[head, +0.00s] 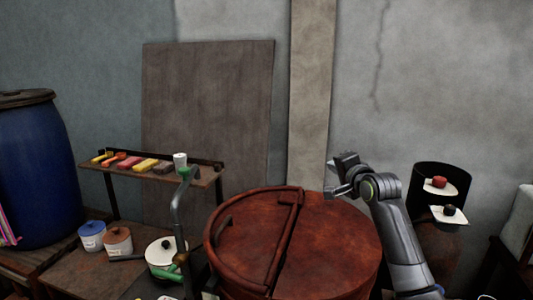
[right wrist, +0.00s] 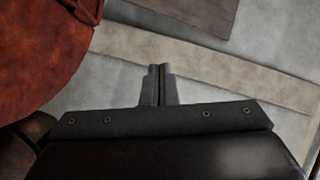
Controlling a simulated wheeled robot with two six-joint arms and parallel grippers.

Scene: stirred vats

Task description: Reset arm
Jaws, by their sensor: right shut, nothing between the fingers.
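My right arm comes up from the lower right in the head view. Its gripper (head: 340,172) is raised above the right half of the rusty red round vat (head: 335,245), apart from it. In the right wrist view the two fingers of my right gripper (right wrist: 159,70) are together with nothing between them. Part of the red vat (right wrist: 40,50) shows at the upper left there. The vat's lid has a raised curved rim and a bar across its middle. My left gripper is in neither view.
A small shelf (head: 190,180) with coloured blocks and a white cup (head: 180,160) stands left of the vat. A blue barrel (head: 35,170) is at far left. Several lidded pots stand below the shelf. A dark cylinder (head: 428,175) stands right of my arm.

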